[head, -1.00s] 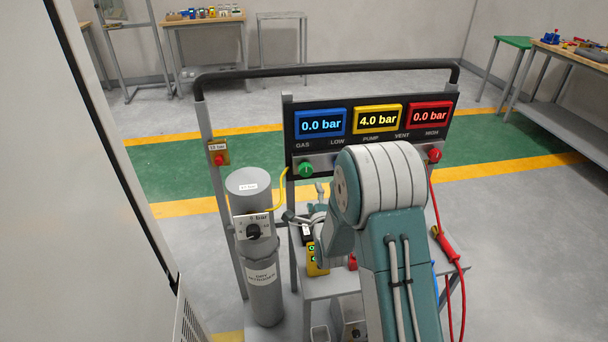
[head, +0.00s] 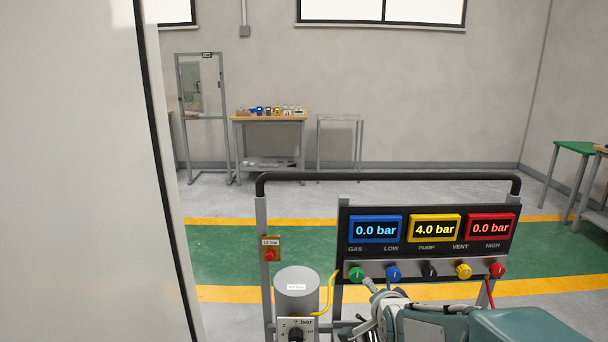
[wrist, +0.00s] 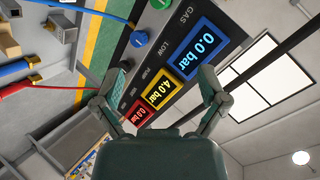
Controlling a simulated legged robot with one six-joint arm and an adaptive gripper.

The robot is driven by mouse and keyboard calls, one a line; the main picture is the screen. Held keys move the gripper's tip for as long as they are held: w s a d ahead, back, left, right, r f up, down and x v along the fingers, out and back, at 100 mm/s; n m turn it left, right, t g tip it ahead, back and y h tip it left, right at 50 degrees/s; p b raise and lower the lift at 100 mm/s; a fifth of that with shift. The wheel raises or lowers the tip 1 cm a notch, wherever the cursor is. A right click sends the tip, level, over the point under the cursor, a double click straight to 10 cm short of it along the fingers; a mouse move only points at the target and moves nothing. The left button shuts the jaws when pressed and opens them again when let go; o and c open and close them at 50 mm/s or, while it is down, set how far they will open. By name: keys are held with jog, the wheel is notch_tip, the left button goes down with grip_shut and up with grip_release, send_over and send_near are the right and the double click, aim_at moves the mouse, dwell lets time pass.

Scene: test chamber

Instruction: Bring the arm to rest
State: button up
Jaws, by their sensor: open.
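My arm (head: 520,325) lies low at the bottom right of the head view, its upper part seen from above. My gripper shows in the wrist view (wrist: 163,88), with its two fingers spread wide and nothing between them. It faces the gauge panel (head: 430,262), which looks turned in the wrist view. The blue display (head: 375,230) reads 0.0 bar, the yellow one (head: 434,229) 4.0 bar and the red one (head: 490,227) 0.0 bar. The arm partly hides the area below the panel.
A grey cylinder (head: 297,283) stands left of the panel, under a dark rail (head: 390,178). A tall white cabinet (head: 80,170) fills the left side. Benches stand by the far wall; the floor before them is clear.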

jog(key=s+r+n+g, duration=0.2)
jog(key=s+n, duration=0.3)
jog(key=s, duration=0.8)
jog(key=s+r+n+g, duration=0.2)
jog(key=s+n+g, duration=0.2)
jog(key=s, duration=1)
jog(key=shift+n+g, duration=0.3)
jog(key=shift+n, duration=0.8)
jog(key=shift+r, duration=0.1)
